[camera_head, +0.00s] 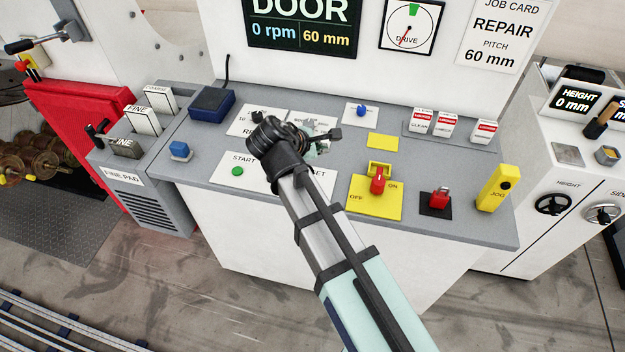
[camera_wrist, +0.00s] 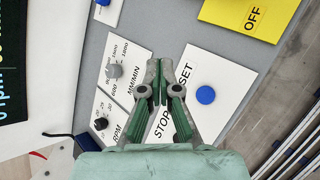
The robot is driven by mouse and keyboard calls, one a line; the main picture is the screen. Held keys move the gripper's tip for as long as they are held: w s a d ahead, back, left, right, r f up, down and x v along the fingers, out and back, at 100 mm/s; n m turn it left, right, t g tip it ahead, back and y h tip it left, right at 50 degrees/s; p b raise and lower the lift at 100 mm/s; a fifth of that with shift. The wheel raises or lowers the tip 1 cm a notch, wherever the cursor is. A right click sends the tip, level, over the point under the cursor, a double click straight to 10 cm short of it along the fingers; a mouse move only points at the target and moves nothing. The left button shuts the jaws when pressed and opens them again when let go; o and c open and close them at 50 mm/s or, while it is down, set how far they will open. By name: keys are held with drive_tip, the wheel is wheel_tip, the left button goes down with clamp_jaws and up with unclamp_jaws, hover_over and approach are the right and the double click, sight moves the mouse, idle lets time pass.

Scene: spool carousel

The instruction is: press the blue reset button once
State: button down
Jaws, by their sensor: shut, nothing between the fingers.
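The blue reset button (camera_wrist: 206,95) is a round flat disc on a white label panel with START, STOP and RESET lettering. In the wrist view it lies just right of my gripper (camera_wrist: 160,80), whose green fingers are shut and empty over the panel, apart from the button. In the head view my gripper (camera_head: 319,147) is above the grey console, partly hidden by my wrist. My arm hides the reset button there; the white panel (camera_head: 263,186) and the end of its lettering show. The stop button is not visible in either view.
The green start button (camera_head: 237,171) is at the panel's left. Knobs (camera_wrist: 113,71) are left of my fingers.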

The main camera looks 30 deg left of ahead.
drive_tip(key=s, duration=0.1)
drive_tip(key=s+a, duration=0.1)
drive_tip(key=s+n, duration=0.1)
drive_tip(key=shift+s+a+f, duration=0.2)
drive_tip(key=shift+a+f, duration=0.05)
drive_tip(key=shift+a, duration=0.15)
drive_tip(key=shift+f, duration=0.15)
wheel_tip(320, 180, down, 6)
drive_tip(key=b, duration=0.5)
drive_tip(key=shift+f+b, duration=0.5)
drive_tip(key=shift+f, duration=0.75)
drive_tip(key=shift+f, duration=0.1)
drive_tip(key=shift+f, duration=0.3)
